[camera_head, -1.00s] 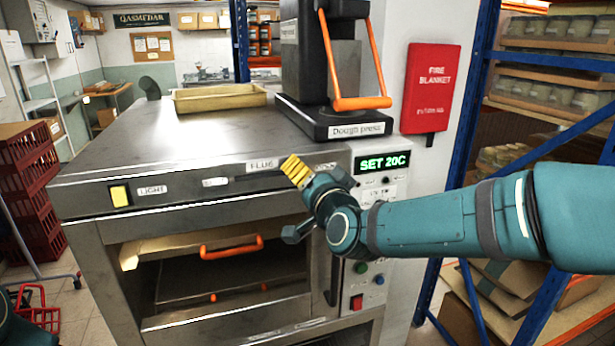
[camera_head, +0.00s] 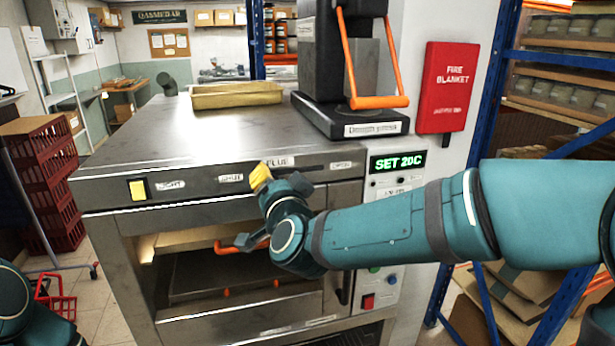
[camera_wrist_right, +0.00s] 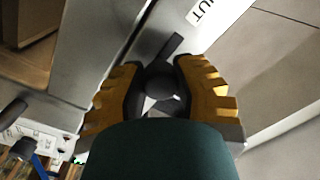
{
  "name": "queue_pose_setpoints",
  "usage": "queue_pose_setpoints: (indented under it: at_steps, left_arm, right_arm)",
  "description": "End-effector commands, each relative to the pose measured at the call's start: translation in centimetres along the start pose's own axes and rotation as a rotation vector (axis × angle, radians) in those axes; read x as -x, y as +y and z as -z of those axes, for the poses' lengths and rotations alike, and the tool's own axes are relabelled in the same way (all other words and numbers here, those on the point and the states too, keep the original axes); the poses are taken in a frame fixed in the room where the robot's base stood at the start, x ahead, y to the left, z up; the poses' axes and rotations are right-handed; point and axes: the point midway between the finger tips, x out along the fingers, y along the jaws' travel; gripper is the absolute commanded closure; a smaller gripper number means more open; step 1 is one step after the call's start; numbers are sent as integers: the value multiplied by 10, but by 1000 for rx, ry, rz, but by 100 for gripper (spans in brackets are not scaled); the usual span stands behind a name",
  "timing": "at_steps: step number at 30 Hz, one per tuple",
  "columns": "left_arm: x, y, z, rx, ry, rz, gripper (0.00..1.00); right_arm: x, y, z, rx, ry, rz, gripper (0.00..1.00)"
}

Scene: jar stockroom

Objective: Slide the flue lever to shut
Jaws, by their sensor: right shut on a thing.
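The flue lever is a dark round knob (camera_wrist_right: 162,82) on a slot in the oven's front panel. In the right wrist view it sits between my right gripper's yellow fingers (camera_wrist_right: 159,88), which are shut on it. In the head view my right gripper (camera_head: 261,178) covers the knob. It is just right of the SHUT label (camera_head: 231,178), below the FLUE label (camera_head: 278,161). The partly cropped shut label (camera_wrist_right: 200,12) shows at the wrist view's top. My left gripper is out of view.
The oven's chamber, with an orange handle (camera_head: 228,247), lies below the panel. A dough press (camera_head: 352,115) and a tan tray (camera_head: 236,95) stand on the oven top. A yellow light switch (camera_head: 138,189) is left along the panel; a control display (camera_head: 398,162) is right.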

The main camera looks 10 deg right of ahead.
Motion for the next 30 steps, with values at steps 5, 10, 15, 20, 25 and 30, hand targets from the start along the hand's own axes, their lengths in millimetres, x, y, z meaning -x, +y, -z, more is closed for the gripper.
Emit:
queue_pose_setpoints:
  at_steps: [5,10,15,20,25,30]
  left_arm:
    - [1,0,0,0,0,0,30]
    - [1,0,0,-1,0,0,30]
    - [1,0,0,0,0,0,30]
    - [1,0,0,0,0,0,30]
    - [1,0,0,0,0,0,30]
    - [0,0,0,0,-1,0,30]
  right_arm:
    - [-1,-18,-16,1,2,1,100]
    - [-1,-20,-18,1,2,1,100]
    - [-1,-20,-19,1,0,2,100]
    - [-1,-20,-18,1,1,1,37]
    - [-1,-19,-18,1,2,-1,37]
    - [4,-19,-17,0,3,0,37]
